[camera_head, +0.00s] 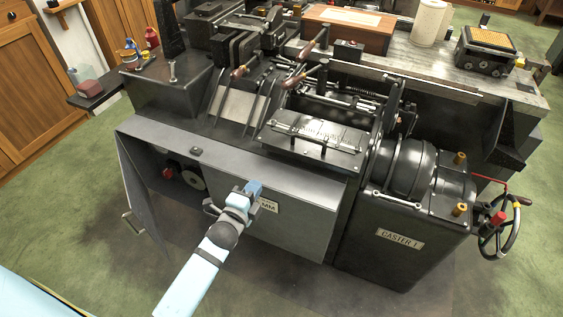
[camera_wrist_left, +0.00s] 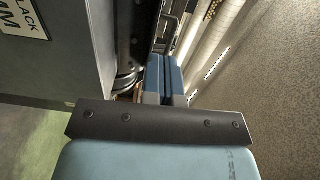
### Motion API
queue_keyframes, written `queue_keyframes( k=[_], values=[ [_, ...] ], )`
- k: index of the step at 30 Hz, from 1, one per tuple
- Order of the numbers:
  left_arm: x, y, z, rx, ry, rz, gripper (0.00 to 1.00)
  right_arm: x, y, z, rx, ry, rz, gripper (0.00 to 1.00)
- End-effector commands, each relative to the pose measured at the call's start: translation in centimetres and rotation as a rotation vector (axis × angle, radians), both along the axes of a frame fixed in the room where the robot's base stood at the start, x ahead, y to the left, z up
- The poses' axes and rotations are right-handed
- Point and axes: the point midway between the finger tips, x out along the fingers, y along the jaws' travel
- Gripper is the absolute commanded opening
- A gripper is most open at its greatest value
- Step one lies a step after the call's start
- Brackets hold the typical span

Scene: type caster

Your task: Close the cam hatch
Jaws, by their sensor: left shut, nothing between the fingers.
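The cam hatch (camera_head: 140,185) is a dark grey panel at the left end of the machine's front in the head view. It stands open, swung outward, with a small metal handle (camera_head: 132,223) on its outer side. My left gripper (camera_head: 253,189) is in front of the front panel, right of the opening, beside a label plate (camera_head: 270,205). Its blue fingers (camera_wrist_left: 165,78) are shut and empty, apart from the hatch. My right gripper is out of view.
The caster (camera_head: 400,240) has a cabinet marked CASTER 1 and a handwheel (camera_head: 500,228) at the right. A small dark shelf (camera_head: 98,91) juts out at the left. Green floor (camera_head: 60,215) left of the hatch is clear.

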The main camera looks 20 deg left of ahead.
Motion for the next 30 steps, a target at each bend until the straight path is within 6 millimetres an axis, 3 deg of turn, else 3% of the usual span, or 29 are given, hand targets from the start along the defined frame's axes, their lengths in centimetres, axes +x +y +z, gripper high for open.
queue_keyframes(
  k=[8,21,30],
  values=[
    [2.8,0.0,0.1,0.043,-0.019,0.001,0.0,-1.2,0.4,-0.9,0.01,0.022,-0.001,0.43],
    [11.7,-0.3,0.0,0.04,-0.015,0.001,0.0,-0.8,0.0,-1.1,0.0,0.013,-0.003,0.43],
    [14.3,-0.4,-0.1,0.04,-0.014,0.001,0.0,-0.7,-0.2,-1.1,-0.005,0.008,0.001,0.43]
  ],
)
